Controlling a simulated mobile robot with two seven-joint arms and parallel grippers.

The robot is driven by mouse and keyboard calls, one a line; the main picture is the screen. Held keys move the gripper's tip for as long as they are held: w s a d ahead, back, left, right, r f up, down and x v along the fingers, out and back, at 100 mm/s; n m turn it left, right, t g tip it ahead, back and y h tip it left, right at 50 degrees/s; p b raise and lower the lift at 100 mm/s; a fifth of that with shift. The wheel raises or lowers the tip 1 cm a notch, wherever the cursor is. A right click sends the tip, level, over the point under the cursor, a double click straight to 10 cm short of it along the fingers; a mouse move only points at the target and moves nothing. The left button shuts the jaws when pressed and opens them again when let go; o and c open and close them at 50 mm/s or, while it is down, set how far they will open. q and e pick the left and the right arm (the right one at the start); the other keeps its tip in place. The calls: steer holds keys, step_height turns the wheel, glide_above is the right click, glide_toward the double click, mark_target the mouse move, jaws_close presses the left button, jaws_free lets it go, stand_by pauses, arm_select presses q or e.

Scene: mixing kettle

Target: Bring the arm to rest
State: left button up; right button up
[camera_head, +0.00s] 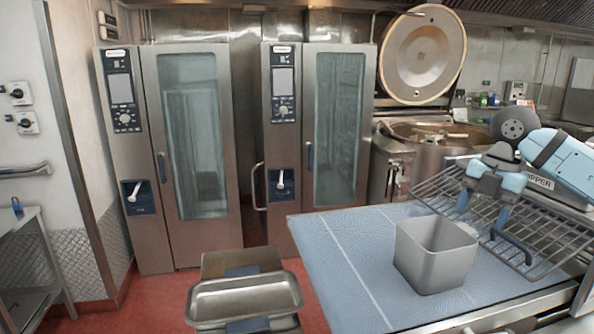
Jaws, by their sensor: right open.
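My right arm (565,160) comes in from the right edge. Its gripper (484,208) points down with its fingers apart and nothing between them. It shows in front of the wire rack (548,238), just above and behind the grey square container (446,262). I cannot tell whether a finger touches the rack. The container stands upright on the blue-topped table (345,255), apart from the gripper. The mixing kettle (392,165) stands behind the table, with its round lid (423,60) raised. My left gripper is not in view.
Two tall steel ovens with closed glass doors (192,135) (338,125) stand at the back. A shallow metal tray (245,300) is low at the front centre. Red floor (155,300) is clear at the left. Blue table surface left of the container is bare.

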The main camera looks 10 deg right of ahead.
steer(key=a+f+n+y, duration=0.3)
steer(key=a+y, duration=0.2)
steer(key=a, duration=0.5)
steer(key=a+f+n+y, duration=0.2)
steer(key=a+f+y, duration=0.2)
steer(key=a, duration=0.6)
steer(key=s+a+r+m+t+y, duration=0.3)
steer(key=a+r+m+t+y, duration=0.15)
steer(key=a+t+y, duration=0.4)
steer(key=s+d+f+m+t+h, duration=0.1)
steer(key=d+f+m+t+h, duration=0.35)
steer(key=f+m+h, duration=0.55)
steer(key=s+d+f+m+t+h, duration=0.2)
steer(key=d+f+m+t+h, duration=0.3)
steer(key=m+h, duration=0.5)
steer(key=s+d+f+m+g+y, duration=0.1)
steer(key=s+f+m+g, duration=0.1)
steer(key=s+f+g, duration=0.65)
steer(key=s+d+f+m+g, duration=0.1)
steer(key=s+d+f+g, duration=0.1)
steer(key=s+f+g, duration=0.9)
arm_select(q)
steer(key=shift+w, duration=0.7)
arm_select(e)
steer(key=w+a+f+t+y, duration=0.2)
steer(key=a+f+t, duration=0.4)
steer(key=f+t, duration=0.5)
steer(key=shift+w+a+f+n+t+y, duration=0.35)
steer(key=shift+a+t+y, duration=0.1)
steer(key=shift+t, duration=0.1)
